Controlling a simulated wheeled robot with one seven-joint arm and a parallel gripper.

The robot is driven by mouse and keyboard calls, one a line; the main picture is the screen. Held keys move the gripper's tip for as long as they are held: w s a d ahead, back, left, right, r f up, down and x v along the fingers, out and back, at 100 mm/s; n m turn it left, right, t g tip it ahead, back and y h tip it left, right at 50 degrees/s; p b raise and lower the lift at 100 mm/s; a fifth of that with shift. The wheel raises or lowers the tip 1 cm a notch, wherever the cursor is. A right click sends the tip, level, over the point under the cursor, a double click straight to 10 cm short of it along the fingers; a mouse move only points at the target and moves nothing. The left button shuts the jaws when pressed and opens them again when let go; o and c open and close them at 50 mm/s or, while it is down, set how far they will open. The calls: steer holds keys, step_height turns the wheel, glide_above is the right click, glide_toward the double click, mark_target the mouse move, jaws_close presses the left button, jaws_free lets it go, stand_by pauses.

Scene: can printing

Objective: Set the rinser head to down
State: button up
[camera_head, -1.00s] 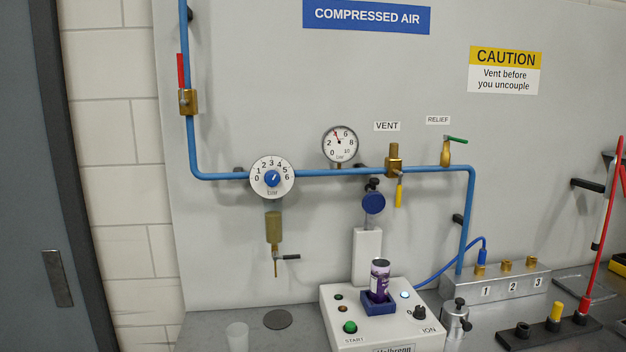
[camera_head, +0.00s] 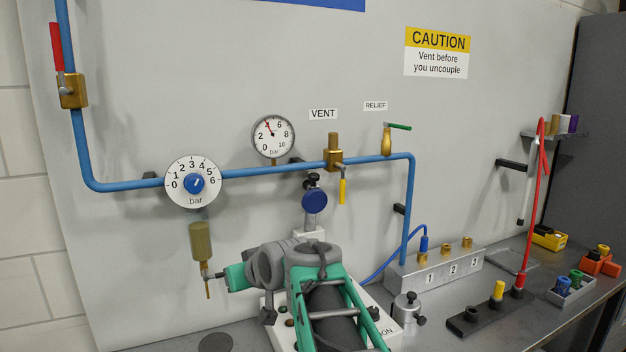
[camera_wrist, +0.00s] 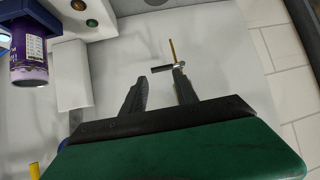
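I take the rinser head to be the blue disc (camera_head: 314,200) with a black knob, raised on a post above the white console (camera_head: 382,326). The purple can, upright in a blue holder earlier, is hidden by my arm in the head view. The can (camera_wrist: 30,58) shows at the upper left of the wrist view, beside the post's white block (camera_wrist: 73,75). My gripper (camera_wrist: 160,76) is open and empty, left of the post and lower than the disc.
Blue pipe (camera_head: 260,171) runs along the panel above my arm, with a regulator dial (camera_head: 193,182) and a vent valve (camera_head: 333,153). The filter bowl (camera_head: 201,241) hangs close to my gripper. A numbered manifold (camera_head: 435,268) and small fittings stand to the right.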

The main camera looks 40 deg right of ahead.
steer(key=w+d+r+m+t+h, duration=0.1)
steer(key=d+r, duration=0.2)
steer(key=d, duration=0.3)
steer(key=w+d+r+t, duration=0.2)
steer(key=d+r, duration=0.1)
steer(key=d, duration=0.2)
steer(key=t+h, duration=0.3)
glide_toward(316, 177)
steer(key=w, duration=0.2)
steer(key=shift+m, duration=0.3)
steer(key=p+x, duration=0.1)
steer(key=x, duration=0.3)
steer(key=p+x, duration=0.1)
steer(key=x, duration=0.2)
steer(key=shift+d+p, duration=0.3)
steer(key=shift+p, duration=0.05)
steer(key=shift+w+d+f, duration=0.1)
steer(key=shift+w+d, duration=0.05)
steer(key=shift+w, duration=0.3)
steer(key=shift+c, duration=0.5)
jaws_close()
